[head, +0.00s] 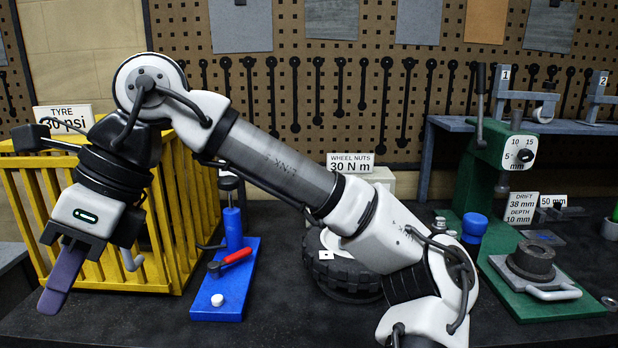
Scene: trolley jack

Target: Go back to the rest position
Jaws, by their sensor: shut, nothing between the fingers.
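My gripper (62,280) hangs at the lower left of the head view, pointing down and a little left. Its fingers are shut with nothing between them. It is in front of the yellow slatted cage (160,250). My arm reaches from the lower right up across the middle of the view, then bends down to the gripper.
A tyre (345,278) is partly behind my arm. A green press (510,165) stands at right. The dark bench (270,325) is clear along its front.

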